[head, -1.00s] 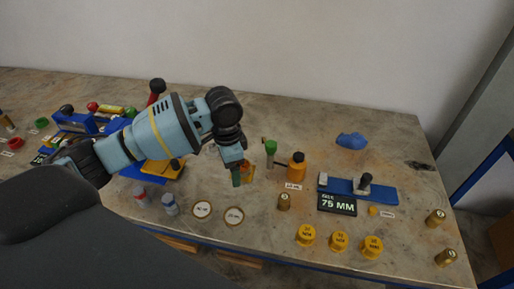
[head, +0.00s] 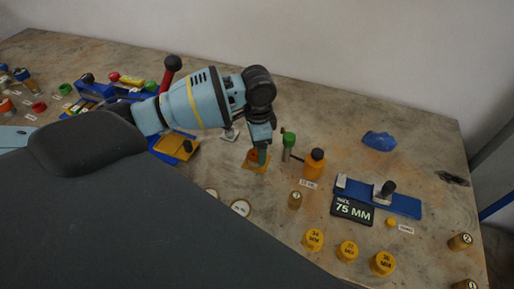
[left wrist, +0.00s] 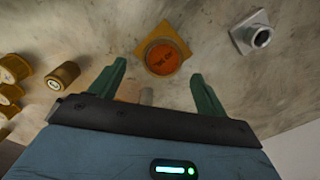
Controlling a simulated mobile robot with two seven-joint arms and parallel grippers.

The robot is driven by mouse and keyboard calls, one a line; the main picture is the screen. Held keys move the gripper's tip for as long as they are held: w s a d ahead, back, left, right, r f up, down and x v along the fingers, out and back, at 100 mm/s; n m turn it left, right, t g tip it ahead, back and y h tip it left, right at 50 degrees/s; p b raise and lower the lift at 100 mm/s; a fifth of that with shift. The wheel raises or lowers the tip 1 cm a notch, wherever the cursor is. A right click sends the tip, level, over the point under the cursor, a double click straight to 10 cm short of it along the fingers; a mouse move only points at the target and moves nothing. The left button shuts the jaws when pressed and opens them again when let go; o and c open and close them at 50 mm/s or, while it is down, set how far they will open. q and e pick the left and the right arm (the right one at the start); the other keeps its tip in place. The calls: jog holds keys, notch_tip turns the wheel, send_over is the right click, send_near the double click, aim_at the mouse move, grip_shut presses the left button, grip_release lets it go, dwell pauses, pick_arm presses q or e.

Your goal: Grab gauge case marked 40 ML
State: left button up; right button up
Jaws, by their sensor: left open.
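The gauge case (head: 251,165) is a small orange round body on a square yellow-brown base, standing on the table left of the green-topped post. The left wrist view shows its round orange face (left wrist: 163,58) from above, with dark upside-down lettering that looks like 40 ML but is too small to be sure. My left gripper (head: 262,156) points down at the case and partly hides it in the head view. Its green fingers (left wrist: 159,72) are open, and the case appears between and just beyond the tips. I cannot tell whether they touch it. My right gripper is not in view.
A grey square-flanged fitting (left wrist: 255,36) stands near the case. An orange bottle (head: 314,163) and a green-topped post (head: 288,143) stand to its right. A blue fixture (head: 405,204) with a 75 MM display (head: 352,209) and several yellow caps lie farther right.

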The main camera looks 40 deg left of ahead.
pick_arm(q)
jog(key=f, duration=0.5)
jog(key=shift+w+a, duration=0.1)
jog(key=shift+a, duration=0.1)
jog(key=c, duration=1.2)
